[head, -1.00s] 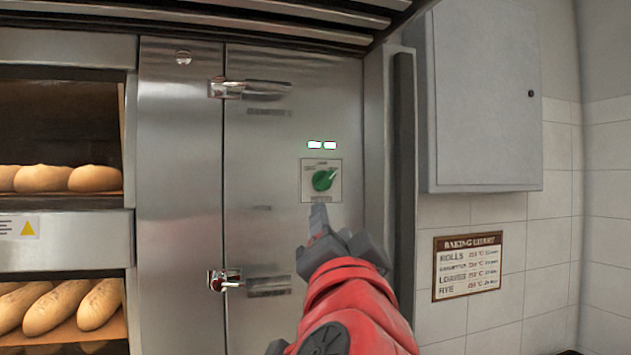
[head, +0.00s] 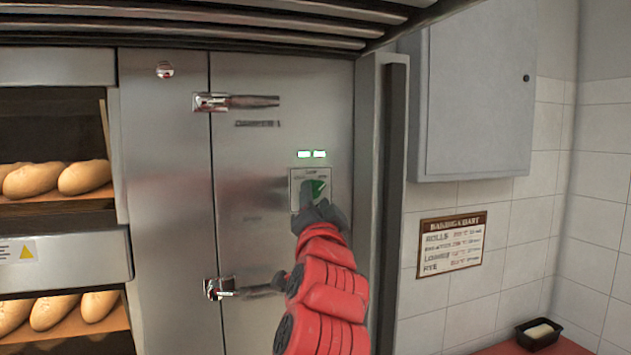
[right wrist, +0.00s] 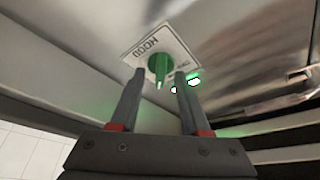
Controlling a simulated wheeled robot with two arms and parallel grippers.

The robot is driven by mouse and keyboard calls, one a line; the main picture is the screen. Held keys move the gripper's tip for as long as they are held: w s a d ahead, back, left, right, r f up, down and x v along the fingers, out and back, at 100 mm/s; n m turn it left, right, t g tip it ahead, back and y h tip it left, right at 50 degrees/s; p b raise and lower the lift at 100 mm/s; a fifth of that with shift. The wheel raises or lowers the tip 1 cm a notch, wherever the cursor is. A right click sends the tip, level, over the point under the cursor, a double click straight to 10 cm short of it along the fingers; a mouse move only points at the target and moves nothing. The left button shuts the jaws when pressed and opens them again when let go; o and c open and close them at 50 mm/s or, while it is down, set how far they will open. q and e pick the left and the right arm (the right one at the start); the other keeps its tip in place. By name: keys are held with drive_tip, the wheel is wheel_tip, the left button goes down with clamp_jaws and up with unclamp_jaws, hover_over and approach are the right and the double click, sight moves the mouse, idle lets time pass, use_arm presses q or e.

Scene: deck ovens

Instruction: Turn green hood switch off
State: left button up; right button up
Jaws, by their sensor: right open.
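The green hood switch (head: 318,188) is a round knob on a pale label plate (head: 297,177) on the steel oven front. In the right wrist view the green knob (right wrist: 159,68) shows clearly, with the word HOOD on its plate. My right gripper (right wrist: 155,75) is open, its two fingers on either side of the knob. Whether they touch it cannot be told. In the head view my right gripper (head: 312,198) covers the lower left part of the knob. Two small lights (head: 311,154) glow above the plate, with green on the right one. My left gripper is not in view.
Steel door latches (head: 212,102) stick out left of the switch, another (head: 218,288) lower down. Bread loaves (head: 32,180) lie in ovens at the left. A grey wall cabinet (head: 475,100) and a baking chart (head: 452,243) are at the right. A black tin (head: 537,334) stands bottom right.

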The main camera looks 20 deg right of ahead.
drive_tip(key=shift+w, duration=0.35)
clamp_jaws()
